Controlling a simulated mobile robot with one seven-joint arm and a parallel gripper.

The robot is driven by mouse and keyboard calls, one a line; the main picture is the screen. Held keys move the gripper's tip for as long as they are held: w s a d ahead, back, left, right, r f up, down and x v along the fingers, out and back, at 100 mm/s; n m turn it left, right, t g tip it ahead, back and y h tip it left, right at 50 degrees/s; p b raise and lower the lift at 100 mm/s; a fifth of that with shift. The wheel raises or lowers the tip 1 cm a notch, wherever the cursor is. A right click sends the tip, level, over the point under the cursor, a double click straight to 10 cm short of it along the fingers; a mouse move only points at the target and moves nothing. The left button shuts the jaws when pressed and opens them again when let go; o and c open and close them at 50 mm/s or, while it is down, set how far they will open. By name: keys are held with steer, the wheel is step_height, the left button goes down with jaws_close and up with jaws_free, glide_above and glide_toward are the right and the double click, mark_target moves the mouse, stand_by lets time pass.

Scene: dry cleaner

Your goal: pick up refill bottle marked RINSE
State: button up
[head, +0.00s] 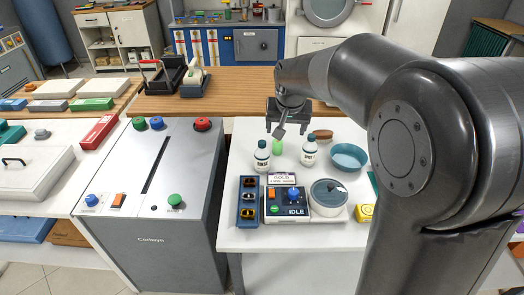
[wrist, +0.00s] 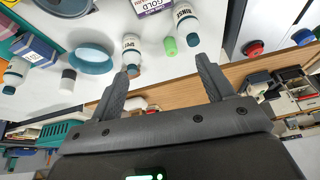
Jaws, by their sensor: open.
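Two white bottles with dark teal caps stand upright on the white counter, a left one (head: 262,157) and a right one (head: 309,151). In the wrist view the left one (wrist: 186,22) is at top right of centre and the right one (wrist: 131,50) is near the left fingertip. A third white bottle (wrist: 16,73) shows at the wrist view's left edge. My gripper (head: 291,129) is open and empty, above and behind the two bottles; its spread fingers (wrist: 162,69) touch no bottle.
A small green item (head: 277,146) stands between the bottles. A blue bowl (head: 348,157) is to the right, a brown brush (head: 322,134) behind. My arm hides the right side.

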glide_toward(262, 143)
steer(key=x, duration=1.3)
steer(key=shift+w, duration=0.15)
steer(key=c, duration=1.5)
